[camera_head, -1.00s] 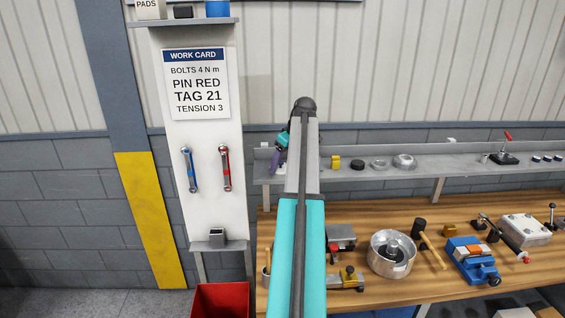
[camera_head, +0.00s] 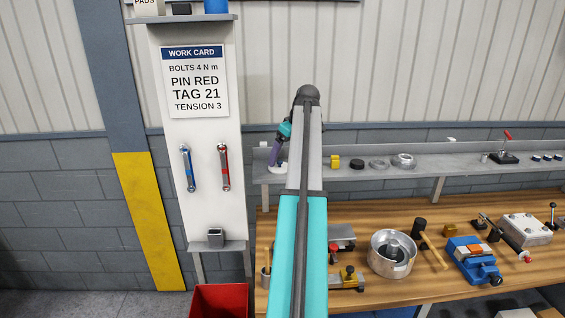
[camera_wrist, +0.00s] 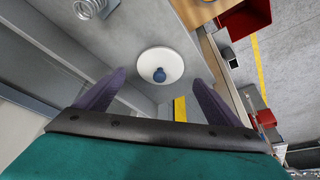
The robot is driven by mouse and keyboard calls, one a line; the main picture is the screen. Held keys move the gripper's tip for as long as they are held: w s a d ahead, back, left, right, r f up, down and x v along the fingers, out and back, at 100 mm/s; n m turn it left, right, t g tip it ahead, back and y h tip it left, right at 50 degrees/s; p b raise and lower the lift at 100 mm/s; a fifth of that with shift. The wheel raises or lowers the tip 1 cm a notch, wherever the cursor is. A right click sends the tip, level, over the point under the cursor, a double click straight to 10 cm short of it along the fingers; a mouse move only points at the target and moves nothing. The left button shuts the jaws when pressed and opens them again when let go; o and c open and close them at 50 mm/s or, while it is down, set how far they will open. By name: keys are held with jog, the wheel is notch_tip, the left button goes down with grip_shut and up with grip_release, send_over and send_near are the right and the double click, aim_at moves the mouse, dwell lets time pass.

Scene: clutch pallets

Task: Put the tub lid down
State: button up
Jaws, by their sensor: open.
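The tub lid (camera_wrist: 149,61) is a round white disc with a blue knob in its middle. In the wrist view it lies flat on the grey shelf (camera_wrist: 190,18), knob towards the camera. My gripper (camera_wrist: 158,82) is open, its purple fingers apart on either side of the near part of the lid. Nothing is held between them, and I cannot tell the exact height over the knob. In the head view the lid (camera_head: 281,167) shows as a small white patch below my gripper (camera_head: 275,163), at the shelf's left end, partly hidden by my arm.
On the shelf to the right are a yellow block (camera_head: 334,162), a dark ring (camera_head: 357,164) and metal rings (camera_head: 403,161). A spring (camera_wrist: 88,8) stands near the lid. The bench below holds a round metal housing (camera_head: 391,254), a mallet (camera_head: 430,243) and a blue vise (camera_head: 473,260).

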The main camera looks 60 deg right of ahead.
jog(key=b+v, duration=0.3)
jog(key=v, duration=0.5)
jog(key=shift+s+r, duration=0.15)
jog(key=shift+r, duration=0.1)
jog(key=shift+s+f, duration=0.1)
dwell(0.7)
